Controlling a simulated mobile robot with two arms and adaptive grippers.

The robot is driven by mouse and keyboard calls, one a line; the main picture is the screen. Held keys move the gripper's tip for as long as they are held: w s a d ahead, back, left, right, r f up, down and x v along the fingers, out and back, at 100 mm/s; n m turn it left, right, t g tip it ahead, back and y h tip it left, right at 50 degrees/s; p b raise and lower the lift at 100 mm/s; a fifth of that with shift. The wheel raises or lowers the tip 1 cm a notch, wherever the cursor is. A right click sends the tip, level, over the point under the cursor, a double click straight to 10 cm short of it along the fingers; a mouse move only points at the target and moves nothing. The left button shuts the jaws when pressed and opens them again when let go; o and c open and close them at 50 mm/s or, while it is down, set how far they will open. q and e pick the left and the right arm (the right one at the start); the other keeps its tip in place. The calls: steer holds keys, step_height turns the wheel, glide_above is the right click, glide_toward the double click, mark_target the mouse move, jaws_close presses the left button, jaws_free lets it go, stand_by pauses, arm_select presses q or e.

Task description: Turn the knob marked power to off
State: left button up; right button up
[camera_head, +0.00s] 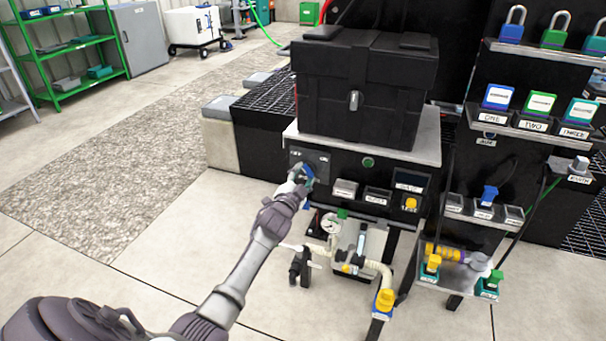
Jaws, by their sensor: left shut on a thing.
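The control panel (381,197) is a black front face below a light metal shelf with a large black tote (352,95) on it. A knob plate with small white marks (319,157) sits at the panel's left end. My left gripper (304,178) is at this plate, shut on the knob there. The gripper's fingers hide most of the knob, so its pointer cannot be read. A blue part shows between the fingers. My left arm reaches in from the lower left. My right gripper is not in view.
A pressure gauge (331,222) and pale pipes with a yellow valve (384,300) stand below the panel. At right, a rack holds signs and padlocks (555,29). A green shelf (72,55) stands at far left. The floor at left is clear.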

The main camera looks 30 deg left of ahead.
arm_select(q)
steer(key=shift+f+n, duration=0.1)
steer(key=shift+n, duration=0.3)
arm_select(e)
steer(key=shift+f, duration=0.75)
arm_select(q)
steer(key=o, duration=1.2)
steer(key=shift+c, duration=0.2)
steer(key=shift+s, duration=0.15)
steer(key=v, duration=1.1)
steer(key=shift+s, duration=0.4)
